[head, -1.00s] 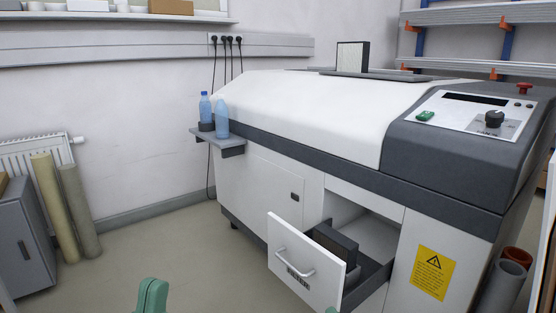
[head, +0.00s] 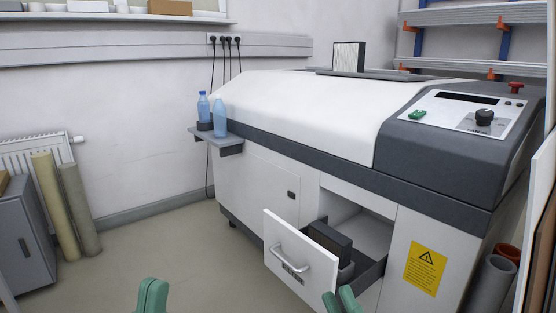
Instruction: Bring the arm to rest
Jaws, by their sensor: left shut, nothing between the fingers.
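My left gripper (head: 153,296) shows at the bottom edge, left of the drawer. Its green fingers are together, with nothing between them. My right gripper (head: 342,299) shows at the bottom edge, its green fingertips overlapping the right end of the drawer front in the picture. Its two tips look close together, but I cannot tell whether they are shut. The drawer (head: 284,246) of the white machine (head: 300,110) stands pulled out. A dark-framed block (head: 330,244) sits upright in it. The rest of both grippers is below the picture.
Two blue bottles (head: 220,118) stand at a small side shelf (head: 222,143) on the machine. A framed filter-like block (head: 349,56) stands on the machine top. Rolls (head: 66,205) lean by a grey cabinet (head: 22,235). The floor (head: 180,247) left of the drawer is clear.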

